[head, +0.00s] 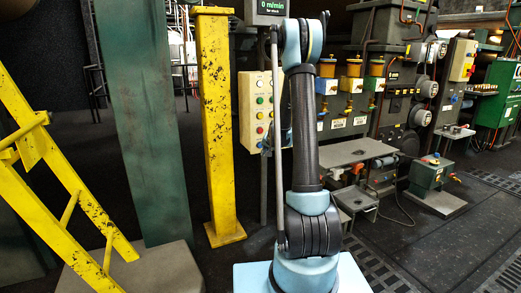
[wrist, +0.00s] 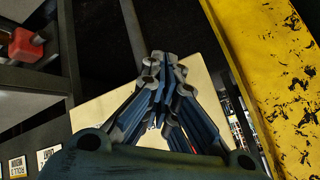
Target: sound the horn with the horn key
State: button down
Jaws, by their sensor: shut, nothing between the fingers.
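A cream control panel (head: 257,112) with several coloured buttons stands left of my arm in the head view. The buttons are too small for me to tell which one is the horn key. In the wrist view a cream panel surface (wrist: 95,113) lies behind my gripper (wrist: 164,62); its buttons do not show there. My gripper's fingers are together and empty. I cannot tell whether the fingertips touch the panel. In the head view my arm hides most of the gripper.
A scuffed yellow post (head: 217,120) stands left of the panel, and it fills the right side of the wrist view (wrist: 270,75). A display (head: 266,10) reading 0 m/min is above the panel. A grey bench (head: 355,152) and machinery stand to the right.

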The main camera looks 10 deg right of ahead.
jog(key=shift+s+d, duration=0.2)
jog(key=shift+s, duration=0.4)
jog(key=shift+s+d, duration=0.2)
jog(key=shift+s, duration=0.35)
jog(key=s+r+n+g, duration=0.1)
jog(key=s+r, duration=0.2)
jog(key=s, duration=0.5)
jog(key=s+a+r+n+g, duration=0.1)
jog(key=s+r, duration=0.2)
jog(key=s, duration=0.6)
jog(key=s+r+n+g, duration=0.1)
jog(key=s+r, duration=0.3)
jog(key=s, duration=0.4)
jog(key=s+f+n+g+h, duration=0.1)
jog(key=s+f, duration=0.2)
jog(key=s, duration=1.1)
jog(key=s+d+f+n+g, duration=0.1)
jog(key=s+f+g, duration=0.1)
jog(key=s, duration=1.3)
jog(key=shift+f+h, duration=0.4)
jog(key=shift+f, duration=0.25)
jog(key=shift+s, duration=0.1)
